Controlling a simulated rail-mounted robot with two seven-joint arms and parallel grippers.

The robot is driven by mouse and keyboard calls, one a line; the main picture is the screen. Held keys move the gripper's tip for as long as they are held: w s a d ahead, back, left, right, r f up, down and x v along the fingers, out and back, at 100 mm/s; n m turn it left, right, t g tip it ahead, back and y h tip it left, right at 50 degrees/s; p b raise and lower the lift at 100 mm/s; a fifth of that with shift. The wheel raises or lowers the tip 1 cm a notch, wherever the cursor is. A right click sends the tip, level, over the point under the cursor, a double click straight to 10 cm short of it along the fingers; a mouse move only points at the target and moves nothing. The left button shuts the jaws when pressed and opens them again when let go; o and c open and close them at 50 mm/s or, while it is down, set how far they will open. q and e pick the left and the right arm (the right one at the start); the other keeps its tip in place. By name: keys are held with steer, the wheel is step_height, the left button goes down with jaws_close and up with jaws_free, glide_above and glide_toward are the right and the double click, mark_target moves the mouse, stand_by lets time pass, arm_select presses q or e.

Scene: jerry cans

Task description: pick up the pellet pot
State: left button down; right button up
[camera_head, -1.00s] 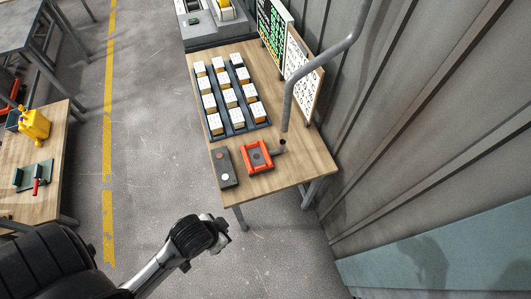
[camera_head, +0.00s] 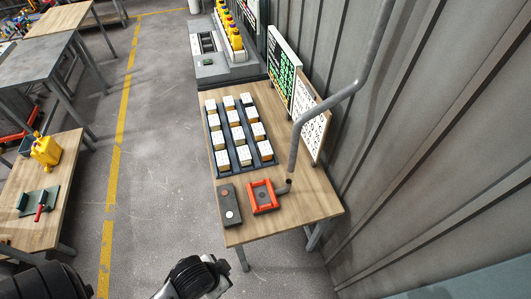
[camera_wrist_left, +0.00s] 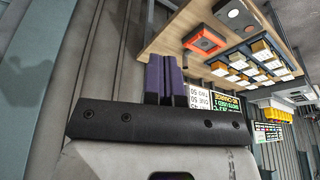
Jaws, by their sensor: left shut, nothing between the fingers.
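I cannot tell for certain which thing is the pellet pot. Several small white-topped blocks or pots (camera_head: 238,133) stand in rows in a dark tray (camera_head: 213,164) on the wooden table (camera_head: 290,221). My left gripper (camera_wrist_left: 166,80) shows in the left wrist view with its purple fingers together and nothing between them. It is apart from the table, which appears tilted in that view. In the head view only part of my left arm shows at the bottom edge, its fingers hidden. My right gripper is in neither view.
An orange-red frame (camera_head: 263,196) and a grey box (camera_head: 230,205) lie near the table's front. A bent grey pipe (camera_head: 296,145) rises by the right edge, near upright boards (camera_head: 312,131). A yellow can (camera_head: 45,151) stands on the left table. Open floor lies between the tables.

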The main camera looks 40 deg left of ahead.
arm_select(q)
steer(key=shift+c, duration=0.2)
jaws_free()
stand_by(0.7)
